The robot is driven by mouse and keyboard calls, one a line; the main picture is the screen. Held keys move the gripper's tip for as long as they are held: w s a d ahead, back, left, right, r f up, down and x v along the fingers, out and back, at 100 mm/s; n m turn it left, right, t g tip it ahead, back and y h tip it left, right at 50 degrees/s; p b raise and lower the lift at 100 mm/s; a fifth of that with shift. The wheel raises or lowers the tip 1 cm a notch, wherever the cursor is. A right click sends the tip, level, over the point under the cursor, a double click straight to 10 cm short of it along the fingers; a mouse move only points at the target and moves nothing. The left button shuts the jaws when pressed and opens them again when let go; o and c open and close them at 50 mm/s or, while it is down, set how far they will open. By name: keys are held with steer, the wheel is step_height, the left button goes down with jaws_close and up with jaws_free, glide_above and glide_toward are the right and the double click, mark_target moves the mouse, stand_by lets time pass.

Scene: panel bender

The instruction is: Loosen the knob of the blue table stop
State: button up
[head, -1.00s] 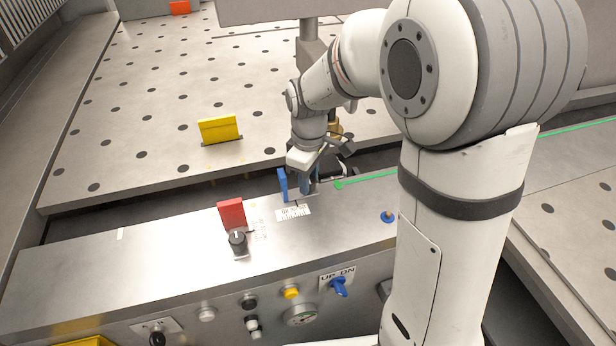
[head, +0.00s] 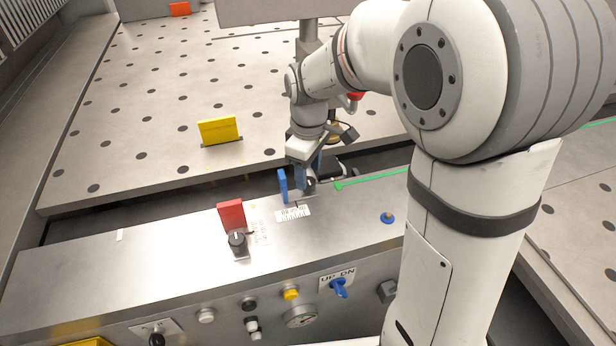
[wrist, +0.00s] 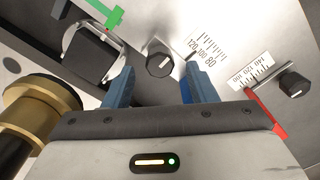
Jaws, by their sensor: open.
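The blue table stop (head: 283,184) stands upright at the back edge of the front ledge, by a white scale label (head: 293,213). In the wrist view only a bit of its blue shows behind the right finger. Its round black knob (wrist: 160,64), with a pale pointer line, sits in the wrist view just beyond the fingertips, between them. My gripper (wrist: 159,78) has two blue fingers, spread apart, holding nothing. In the head view my gripper (head: 306,180) is just right of the blue stop, over the knob, which is partly hidden there.
A red stop (head: 232,214) with its own black knob (head: 238,241) stands to the left on the ledge. A yellow stop (head: 219,130) stands on the perforated table. A green strip (head: 375,179) lies right of my gripper. A brass-coloured cylinder (wrist: 28,103) is near in the wrist view.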

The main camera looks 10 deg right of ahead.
mark_target(309, 181)
steer(key=shift+r, duration=2.4)
